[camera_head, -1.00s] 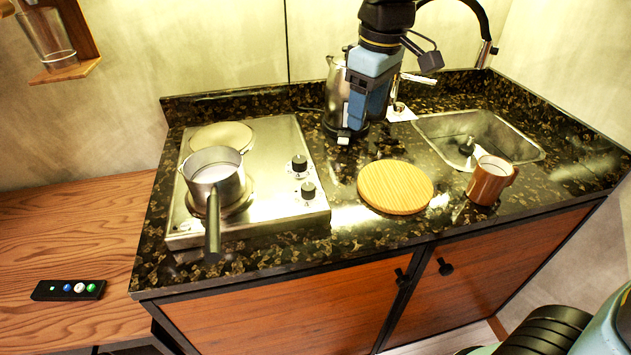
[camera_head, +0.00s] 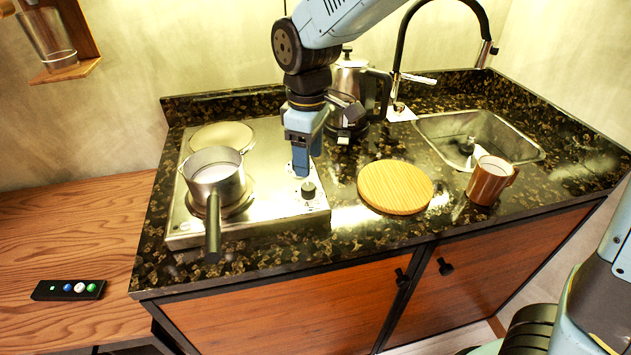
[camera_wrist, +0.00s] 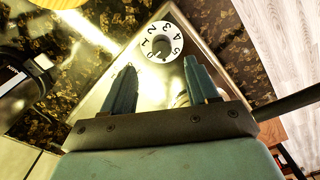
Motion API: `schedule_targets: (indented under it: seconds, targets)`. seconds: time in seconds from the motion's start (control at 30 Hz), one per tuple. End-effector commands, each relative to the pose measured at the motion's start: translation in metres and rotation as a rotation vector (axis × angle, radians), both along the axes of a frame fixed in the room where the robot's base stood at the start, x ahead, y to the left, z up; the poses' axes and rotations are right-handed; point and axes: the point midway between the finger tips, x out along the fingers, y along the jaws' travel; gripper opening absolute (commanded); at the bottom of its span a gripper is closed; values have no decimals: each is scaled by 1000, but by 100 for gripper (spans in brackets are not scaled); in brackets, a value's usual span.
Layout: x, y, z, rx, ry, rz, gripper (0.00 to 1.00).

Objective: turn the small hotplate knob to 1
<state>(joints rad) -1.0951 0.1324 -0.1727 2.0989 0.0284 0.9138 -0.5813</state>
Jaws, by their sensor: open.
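The hotplate (camera_head: 270,205) has two dark knobs on its right side. The front knob (camera_head: 308,189) shows in the head view; the rear knob is hidden behind my gripper (camera_head: 301,172). In the wrist view, a white dial (camera_wrist: 150,31) numbered 0 to 5 surrounds a grey knob (camera_wrist: 162,46). It lies near the plate's corner, beyond my open blue fingers (camera_wrist: 160,64), and appears to be the front one. I cannot read its pointer surely. My fingers point down over the knob area and hold nothing; contact is not clear.
The rear burner (camera_head: 221,136) is bare. A kettle (camera_head: 350,80) stands behind my gripper. A round wooden board (camera_head: 395,187), a brown mug (camera_head: 490,181) and a sink (camera_head: 500,135) are to the right.

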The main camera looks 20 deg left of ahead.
Motion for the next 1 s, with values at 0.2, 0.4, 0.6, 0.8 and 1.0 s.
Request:
schedule_targets:
  seconds: [0.2, 0.4, 0.6, 0.8, 1.0]
  targets:
    - [0, 0, -38, -2, 1, -1, 59]
    - [0, 0, -62, -1, 1, -1, 59]
    - [1, 0, -72, 2, -1, -2, 59]
    - [1, -1, -72, 2, -1, -3, 59]
    - [1, -1, -72, 2, -1, -3, 46]
